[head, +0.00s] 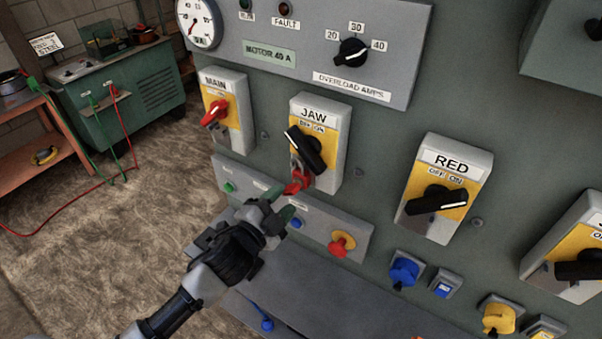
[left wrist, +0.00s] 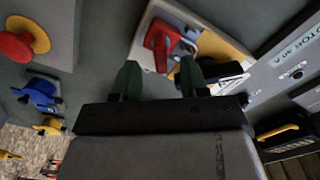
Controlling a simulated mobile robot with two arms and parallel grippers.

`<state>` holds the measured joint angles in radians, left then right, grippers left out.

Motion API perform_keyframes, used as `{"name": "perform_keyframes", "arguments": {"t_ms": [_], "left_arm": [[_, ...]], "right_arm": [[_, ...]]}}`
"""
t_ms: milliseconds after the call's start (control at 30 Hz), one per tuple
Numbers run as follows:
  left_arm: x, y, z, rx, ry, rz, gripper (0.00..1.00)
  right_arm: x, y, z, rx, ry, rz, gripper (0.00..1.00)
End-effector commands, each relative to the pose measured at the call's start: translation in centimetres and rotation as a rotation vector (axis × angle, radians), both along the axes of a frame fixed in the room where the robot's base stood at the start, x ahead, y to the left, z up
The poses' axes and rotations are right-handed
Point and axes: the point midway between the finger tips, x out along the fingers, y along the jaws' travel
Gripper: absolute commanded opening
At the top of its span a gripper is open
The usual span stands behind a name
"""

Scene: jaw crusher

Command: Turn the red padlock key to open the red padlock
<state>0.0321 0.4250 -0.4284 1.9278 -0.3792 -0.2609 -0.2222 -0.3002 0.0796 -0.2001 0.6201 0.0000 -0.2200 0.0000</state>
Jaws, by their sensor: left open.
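The red padlock (head: 298,182) hangs at the lower left of the JAW switch (head: 315,148), below its black handle. In the left wrist view the red padlock (left wrist: 160,40) shows close up, ahead of the gap between my fingers. My right gripper is not in view.
The MAIN switch (head: 222,110) with a red handle is to the left, the RED switch (head: 443,190) to the right. A red stop button (head: 341,244) and a blue plug (head: 404,271) stick out below. Open floor lies left of the panel.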

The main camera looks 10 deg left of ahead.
Motion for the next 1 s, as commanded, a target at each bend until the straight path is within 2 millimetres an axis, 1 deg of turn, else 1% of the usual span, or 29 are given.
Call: {"name": "perform_keyframes", "arguments": {"t_ms": [700,1000], "left_arm": [[-3.4,1.3,0.0,0.001,0.0,0.0,0.44],[-3.7,1.4,0.0,0.001,0.0,0.0,0.44]], "right_arm": [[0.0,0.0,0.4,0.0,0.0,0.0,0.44],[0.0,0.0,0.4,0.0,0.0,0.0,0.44]]}}
